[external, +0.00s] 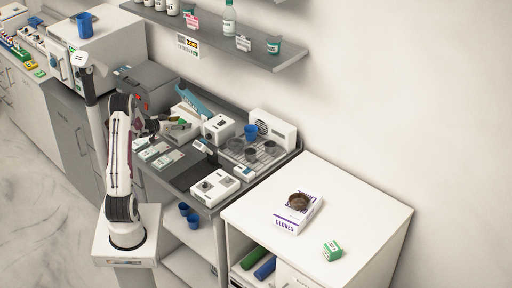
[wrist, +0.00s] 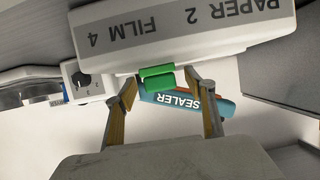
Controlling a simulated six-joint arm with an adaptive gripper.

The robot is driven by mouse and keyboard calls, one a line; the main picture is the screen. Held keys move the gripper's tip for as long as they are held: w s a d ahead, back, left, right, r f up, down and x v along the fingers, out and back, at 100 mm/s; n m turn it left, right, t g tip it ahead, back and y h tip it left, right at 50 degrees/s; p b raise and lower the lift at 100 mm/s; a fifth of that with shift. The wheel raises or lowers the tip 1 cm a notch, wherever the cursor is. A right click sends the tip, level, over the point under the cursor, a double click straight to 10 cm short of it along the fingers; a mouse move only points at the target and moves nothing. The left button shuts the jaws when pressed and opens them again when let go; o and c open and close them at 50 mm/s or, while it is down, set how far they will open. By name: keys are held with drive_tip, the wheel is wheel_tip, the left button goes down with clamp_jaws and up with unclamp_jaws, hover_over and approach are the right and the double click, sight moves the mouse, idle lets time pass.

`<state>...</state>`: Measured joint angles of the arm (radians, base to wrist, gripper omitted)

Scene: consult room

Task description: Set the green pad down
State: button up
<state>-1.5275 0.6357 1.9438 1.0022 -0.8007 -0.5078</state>
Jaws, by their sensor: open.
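The green pad (wrist: 157,77) shows in the wrist view as a small bright green block at the lower edge of a white labelled housing. In the external view a small green spot (external: 182,123) at the end of my arm seems to be the pad. My gripper (wrist: 164,88) is open, with one tan finger on each side of the pad's place in the picture. Gaps show between the pad and both fingers. In the external view my gripper (external: 172,126) is over the bench, by the white sealing machine. What bears the pad cannot be told.
The white housing (wrist: 190,35) marked "PAPER 2 FILM 4" is close ahead of the fingers. A teal sealer arm (wrist: 185,104) lies beyond them. A dark mat (external: 185,170), a white box (external: 218,128) and a wire rack (external: 262,158) with cups crowd the bench.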

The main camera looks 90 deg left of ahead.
sight(182, 121)
drive_tip(key=shift+w+a+f, duration=0.1)
drive_tip(key=shift+w+a, duration=0.1)
drive_tip(key=shift+c, duration=0.3)
drive_tip(key=c, duration=1)
drive_tip(key=shift+r, duration=5)
